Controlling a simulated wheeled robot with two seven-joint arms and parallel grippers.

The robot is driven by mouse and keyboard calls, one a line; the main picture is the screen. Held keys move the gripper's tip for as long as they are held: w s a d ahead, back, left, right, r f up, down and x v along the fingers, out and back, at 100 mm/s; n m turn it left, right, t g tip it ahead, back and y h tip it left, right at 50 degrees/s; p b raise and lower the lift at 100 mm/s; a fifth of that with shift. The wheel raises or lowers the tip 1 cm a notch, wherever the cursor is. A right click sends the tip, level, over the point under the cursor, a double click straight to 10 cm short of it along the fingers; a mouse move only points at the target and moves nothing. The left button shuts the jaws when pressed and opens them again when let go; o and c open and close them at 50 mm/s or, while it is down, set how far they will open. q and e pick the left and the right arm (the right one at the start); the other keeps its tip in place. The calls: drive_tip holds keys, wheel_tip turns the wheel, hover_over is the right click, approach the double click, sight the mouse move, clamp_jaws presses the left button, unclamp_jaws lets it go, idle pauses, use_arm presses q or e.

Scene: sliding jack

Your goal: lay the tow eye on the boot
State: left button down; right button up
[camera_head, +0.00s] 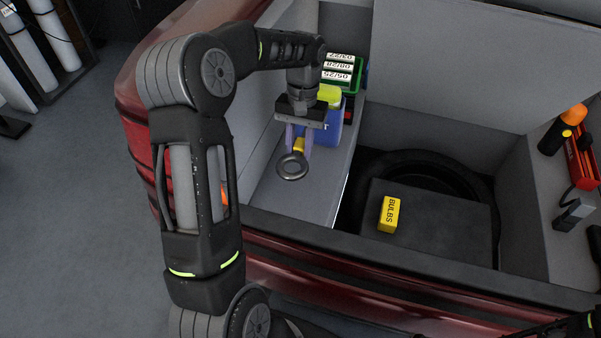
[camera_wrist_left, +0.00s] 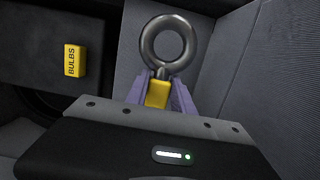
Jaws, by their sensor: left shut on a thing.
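The tow eye is a dark metal ring (camera_head: 292,166) with a yellow part at its shank. My left gripper (camera_head: 300,143) is shut on the yellow part, and the ring sticks out beyond the fingertips. In the left wrist view the tow eye (camera_wrist_left: 167,42) stands up between the purple fingers (camera_wrist_left: 160,95). In the head view the gripper is over the light grey side ledge (camera_head: 316,196) of the car's boot. I cannot tell whether the ring touches the ledge. The boot's dark floor panel (camera_head: 440,225) lies to the right. My right gripper is not in view.
A yellow BULBS box (camera_head: 389,214) lies on the dark panel. A blue jug with a yellow cap (camera_head: 328,96) and a green-edged box (camera_head: 345,72) stand behind my left gripper. A red tool (camera_head: 580,160) lies on the right ledge. The dark panel is otherwise clear.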

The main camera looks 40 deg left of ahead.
use_arm(q)
hover_over(299, 186)
drive_tip(key=shift+w+a+f, duration=0.1)
drive_tip(key=shift+w+f, duration=0.1)
drive_tip(key=shift+f, duration=1.35)
drive_tip(key=shift+w+a+f, duration=0.1)
drive_tip(key=shift+w+f, duration=0.05)
drive_tip(key=shift+f, duration=1.4)
drive_tip(key=shift+f, duration=1.85)
drive_tip(key=shift+b, duration=0.3)
drive_tip(key=shift+f+b, duration=0.35)
drive_tip(key=shift+f, duration=0.3)
drive_tip(key=c, duration=1.1)
unclamp_jaws()
drive_tip(key=shift+r, duration=0.15)
